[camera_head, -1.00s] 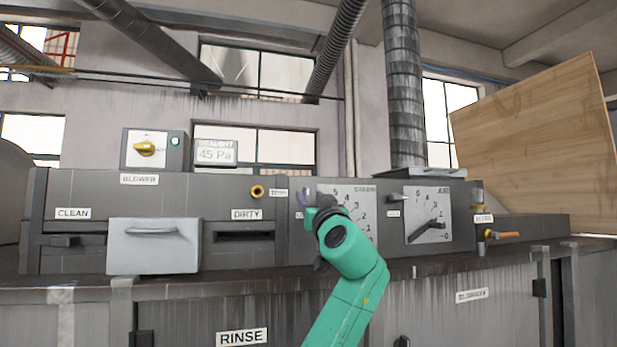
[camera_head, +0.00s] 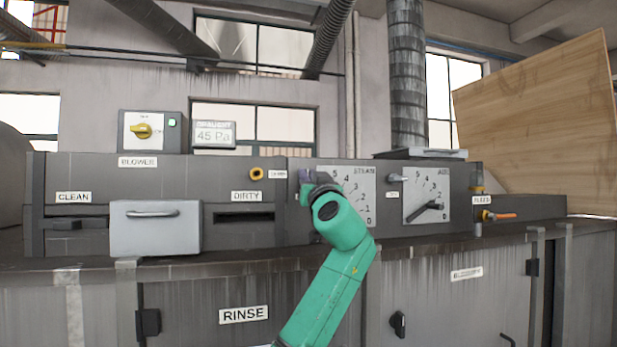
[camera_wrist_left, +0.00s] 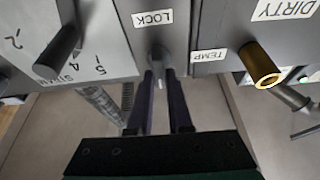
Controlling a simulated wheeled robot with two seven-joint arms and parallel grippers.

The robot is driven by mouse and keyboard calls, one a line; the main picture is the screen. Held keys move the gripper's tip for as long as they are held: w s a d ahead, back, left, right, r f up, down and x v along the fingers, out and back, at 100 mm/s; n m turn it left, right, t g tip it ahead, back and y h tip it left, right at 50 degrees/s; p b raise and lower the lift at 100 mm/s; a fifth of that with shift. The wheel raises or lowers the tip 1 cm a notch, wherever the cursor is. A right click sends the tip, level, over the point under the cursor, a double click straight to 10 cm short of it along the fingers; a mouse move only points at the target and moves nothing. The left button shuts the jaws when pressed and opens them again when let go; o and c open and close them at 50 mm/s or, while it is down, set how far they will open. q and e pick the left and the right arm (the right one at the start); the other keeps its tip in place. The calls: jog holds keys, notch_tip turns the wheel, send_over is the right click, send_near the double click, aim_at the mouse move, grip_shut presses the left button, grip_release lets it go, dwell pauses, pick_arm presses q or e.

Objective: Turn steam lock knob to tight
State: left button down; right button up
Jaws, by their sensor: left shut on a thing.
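The steam lock knob (camera_wrist_left: 158,57) is a small grey knob under the LOCK label (camera_wrist_left: 152,18), which appears upside down in the left wrist view. My left gripper (camera_wrist_left: 162,78) has its two dark fingers on either side of the knob and is shut on it. In the head view my left gripper (camera_head: 305,180) is at the panel, just left of the steam dial (camera_head: 358,190), and its wrist hides the knob and part of the dial. I cannot tell the knob's exact turn angle. My right gripper is not in view.
The steam dial's dark pointer (camera_wrist_left: 57,52) and the brass TEMP fitting (camera_wrist_left: 260,64) flank the knob. The second dial (camera_head: 427,203) is to the right. A grey drawer box (camera_head: 155,228) juts out on the left, and a ledge runs below the panel.

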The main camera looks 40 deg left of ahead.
pick_arm(q)
jog(key=shift+f+m, duration=0.1)
jog(key=shift+m, duration=0.2)
jog(key=m+t+h, duration=0.2)
jog(key=m, duration=0.1)
jog(key=shift+m+b, duration=0.4)
jog(key=m+t+h, duration=0.1)
jog(key=m, duration=0.2)
jog(key=shift+w+m+h, duration=0.1)
jog(key=shift+m+h, duration=0.3)
jog(key=m+h, duration=0.1)
jog(key=m, duration=0.3)
jog(key=m+h, duration=0.2)
jog(key=m, duration=0.3)
jog(key=m+g+h+p, duration=0.1)
jog(key=m+h, duration=0.1)
jog(key=m, duration=0.2)
jog(key=shift+d+f+m, duration=0.1)
jog(key=shift+m, duration=0.2)
jog(key=shift+w, duration=0.1)
jog(key=c, duration=0.9)
grip_release()
jog(key=shift+o, duration=0.3)
jog(key=shift+w+f, duration=0.1)
jog(key=shift+f, duration=0.05)
